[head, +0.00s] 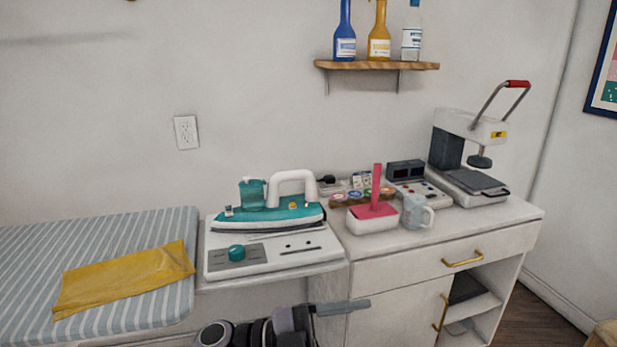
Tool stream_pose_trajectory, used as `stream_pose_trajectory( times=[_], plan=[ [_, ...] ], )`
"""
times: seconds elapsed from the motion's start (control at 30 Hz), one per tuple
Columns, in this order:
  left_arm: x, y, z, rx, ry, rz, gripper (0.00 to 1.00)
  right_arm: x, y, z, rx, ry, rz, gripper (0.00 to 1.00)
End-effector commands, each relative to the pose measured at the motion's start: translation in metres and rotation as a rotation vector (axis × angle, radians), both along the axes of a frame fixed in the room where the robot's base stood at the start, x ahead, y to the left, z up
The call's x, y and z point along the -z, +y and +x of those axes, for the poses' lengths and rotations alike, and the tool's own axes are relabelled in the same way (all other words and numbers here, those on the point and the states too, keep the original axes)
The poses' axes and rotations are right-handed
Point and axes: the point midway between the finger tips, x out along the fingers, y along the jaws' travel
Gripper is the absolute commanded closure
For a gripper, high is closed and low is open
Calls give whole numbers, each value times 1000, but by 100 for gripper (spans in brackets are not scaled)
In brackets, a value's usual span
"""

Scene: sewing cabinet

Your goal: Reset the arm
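One of my arms shows at the bottom edge of the head view, with dark rounded links. It reaches from the left, so I take it as my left arm. Its gripper (345,307) points right, in front of the white cabinet and below the ironing station. The fingers are seen nearly edge-on as a grey bar, so their opening cannot be told. Nothing is visibly held. My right gripper is not in view. A white press (455,150) with a raised, red-gripped lever (505,95) stands on the cabinet's right end.
A teal-and-white iron (270,212) rests on its white station (280,252). A yellow cloth (125,277) lies on the striped board (35,265). The cabinet top (440,228) holds a pink-handled block (372,215), a mug (414,212) and small tins. Bottles stand on a wall shelf (375,65).

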Motion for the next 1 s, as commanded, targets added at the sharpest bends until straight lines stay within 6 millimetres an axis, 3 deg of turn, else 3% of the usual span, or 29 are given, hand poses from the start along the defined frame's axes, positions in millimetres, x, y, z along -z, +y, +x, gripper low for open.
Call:
stream_pose_trajectory(
  times=[0.13, 0.27, 0.47, 0.67, 0.8, 1.0],
  plan=[
    [3, 23, 12, -232, 153, -178, 36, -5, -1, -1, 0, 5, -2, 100],
    [21, 56, 24, -453, 298, -269, 36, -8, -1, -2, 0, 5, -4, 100],
    [78, 118, 25, -797, 552, -298, 36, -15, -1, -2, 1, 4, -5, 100],
    [156, 185, -12, -1103, 834, -203, 36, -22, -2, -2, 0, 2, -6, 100],
    [206, 225, -59, -1261, 1026, -85, 36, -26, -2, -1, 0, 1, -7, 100],
    [246, 257, -116, -1372, 1206, 53, 36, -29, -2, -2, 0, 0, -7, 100]
  ],
)
